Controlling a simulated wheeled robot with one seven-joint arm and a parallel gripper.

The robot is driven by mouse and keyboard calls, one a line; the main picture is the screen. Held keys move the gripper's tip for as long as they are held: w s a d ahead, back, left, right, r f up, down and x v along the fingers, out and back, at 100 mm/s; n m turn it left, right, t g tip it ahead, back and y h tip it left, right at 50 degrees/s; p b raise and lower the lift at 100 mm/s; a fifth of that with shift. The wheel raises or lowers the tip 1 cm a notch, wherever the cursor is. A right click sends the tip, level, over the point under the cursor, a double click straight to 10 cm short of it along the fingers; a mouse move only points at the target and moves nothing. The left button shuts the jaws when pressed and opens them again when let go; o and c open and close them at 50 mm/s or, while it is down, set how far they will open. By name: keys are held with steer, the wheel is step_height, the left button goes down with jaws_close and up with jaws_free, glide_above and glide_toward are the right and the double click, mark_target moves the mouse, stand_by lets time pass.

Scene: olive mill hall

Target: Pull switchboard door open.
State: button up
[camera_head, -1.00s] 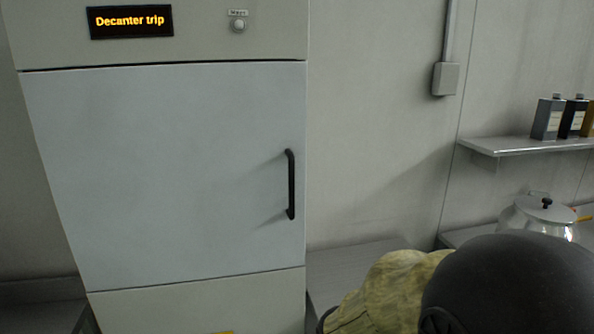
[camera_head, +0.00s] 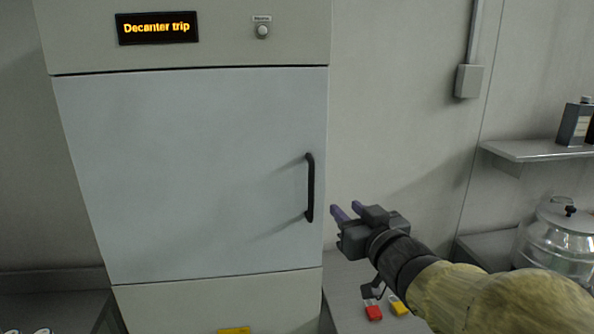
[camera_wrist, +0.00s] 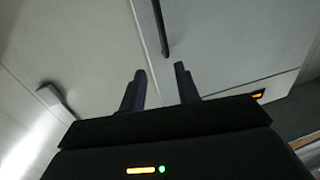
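The switchboard door (camera_head: 190,170) is a pale grey panel, shut flush in its cabinet. Its black vertical bar handle (camera_head: 310,188) is on the right side; in the wrist view the handle (camera_wrist: 162,28) lies ahead, beyond the fingertips. My gripper (camera_head: 345,212) is just right of the handle's lower end in the head view, apart from it. Its two purple-grey fingers are spread with nothing between them; they also show in the wrist view (camera_wrist: 159,72).
The cabinet top has a display (camera_head: 157,28) reading "Decanter trip" and a small round knob (camera_head: 262,31). Red and yellow items (camera_head: 374,311) lie on a low surface below my arm. A shelf (camera_head: 540,150) with a bottle and a steel pot (camera_head: 560,240) are at right.

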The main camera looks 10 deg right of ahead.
mark_target(313, 175)
steer(key=shift+s+a+r, duration=0.1)
steer(key=shift+a+r, duration=0.05)
steer(key=shift+r, duration=0.35)
steer(key=w+a+p, duration=0.1)
steer(key=w, duration=0.4)
steer(key=w+a+p, duration=0.1)
steer(key=w, duration=0.5)
steer(key=w+a+p, duration=0.1)
steer(key=w, duration=0.5)
steer(key=shift+a, duration=0.2)
jaws_close()
